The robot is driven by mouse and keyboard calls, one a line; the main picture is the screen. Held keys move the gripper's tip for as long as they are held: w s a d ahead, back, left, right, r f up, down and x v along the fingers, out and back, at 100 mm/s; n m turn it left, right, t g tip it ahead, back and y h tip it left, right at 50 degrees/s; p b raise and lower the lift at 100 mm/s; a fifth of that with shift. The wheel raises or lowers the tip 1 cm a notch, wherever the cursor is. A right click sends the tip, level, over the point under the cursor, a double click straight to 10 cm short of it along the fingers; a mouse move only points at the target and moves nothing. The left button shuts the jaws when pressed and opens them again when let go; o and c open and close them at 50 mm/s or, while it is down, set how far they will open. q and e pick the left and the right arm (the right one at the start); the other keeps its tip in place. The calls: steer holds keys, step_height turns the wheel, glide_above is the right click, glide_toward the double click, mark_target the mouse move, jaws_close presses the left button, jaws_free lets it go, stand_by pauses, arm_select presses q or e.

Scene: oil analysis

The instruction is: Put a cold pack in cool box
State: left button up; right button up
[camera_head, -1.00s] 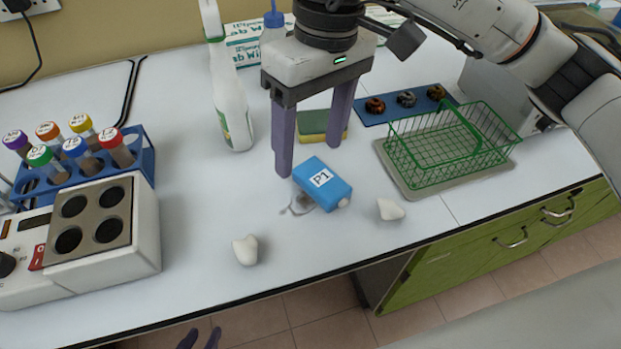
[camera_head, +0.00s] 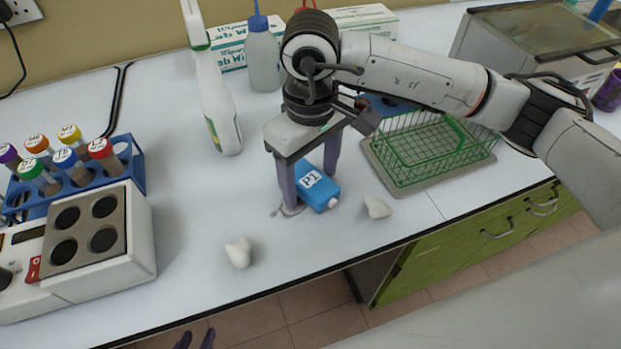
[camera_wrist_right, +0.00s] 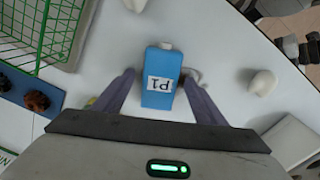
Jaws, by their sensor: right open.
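In the right wrist view a gap shows between the pack and each finger. I cannot make out a cool box for certain; a grey box with a clear lid (camera_head: 535,35) stands at the back right.
White lumps lie left (camera_head: 239,252) and right (camera_head: 377,207) of the pack. A green wire basket (camera_head: 425,150) stands to the right, a spray bottle (camera_head: 218,115) behind. A tube rack (camera_head: 130,165) and a white device (camera_head: 140,245) are at the left.

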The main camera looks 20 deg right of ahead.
steer(key=c, duration=1.3)
steer(key=shift+c, duration=0.3)
steer(key=shift+r, duration=0.1)
